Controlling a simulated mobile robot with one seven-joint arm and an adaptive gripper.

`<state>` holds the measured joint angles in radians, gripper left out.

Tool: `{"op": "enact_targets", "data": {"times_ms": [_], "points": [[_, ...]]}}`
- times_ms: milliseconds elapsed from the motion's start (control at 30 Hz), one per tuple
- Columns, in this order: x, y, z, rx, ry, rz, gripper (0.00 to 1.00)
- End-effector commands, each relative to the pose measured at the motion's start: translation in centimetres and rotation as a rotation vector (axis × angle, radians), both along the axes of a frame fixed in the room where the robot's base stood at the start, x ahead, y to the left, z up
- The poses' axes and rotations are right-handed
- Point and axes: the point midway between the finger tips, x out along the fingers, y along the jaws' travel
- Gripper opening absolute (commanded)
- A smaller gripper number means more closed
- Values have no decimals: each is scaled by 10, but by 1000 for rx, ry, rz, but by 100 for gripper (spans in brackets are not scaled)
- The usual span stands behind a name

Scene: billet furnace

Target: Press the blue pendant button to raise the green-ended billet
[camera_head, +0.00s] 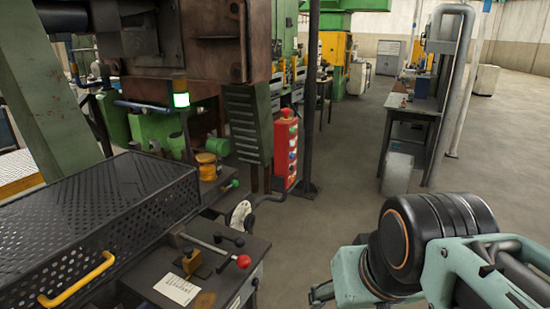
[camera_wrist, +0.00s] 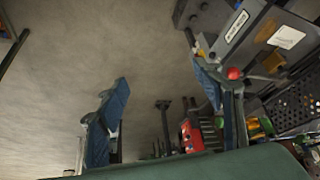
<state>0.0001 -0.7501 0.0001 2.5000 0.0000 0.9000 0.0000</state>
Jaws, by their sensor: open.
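A red pendant box (camera_head: 286,150) with a column of coloured buttons hangs beside the press, mid-picture in the head view. Its buttons are too small to pick out the blue one surely. The pendant also shows in the wrist view (camera_wrist: 190,138), low between my fingers and farther off. My gripper (camera_wrist: 162,80) is open and empty, its two blue fingers wide apart and clear of the pendant. In the head view my arm is at the lower right, and the fingers are mostly hidden. I cannot make out a green-ended billet for certain.
A black perforated guard (camera_head: 100,215) with a yellow handle fills the left. A dark bench (camera_head: 195,275) with a red-knobbed lever (camera_head: 243,261) stands in front of the pendant. A dark post (camera_head: 310,95) rises just right of it. The floor between bench and workbench (camera_head: 412,112) is clear.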

Motion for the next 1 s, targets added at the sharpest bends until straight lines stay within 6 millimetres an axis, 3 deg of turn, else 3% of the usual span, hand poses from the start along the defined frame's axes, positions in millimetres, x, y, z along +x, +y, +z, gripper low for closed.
{"op": "enact_targets", "data": {"times_ms": [67,500,1000], "points": [[0,0,0,0,0,0,50],[0,0,0,0,0,0,2],[0,0,0,0,0,0,0]]}}
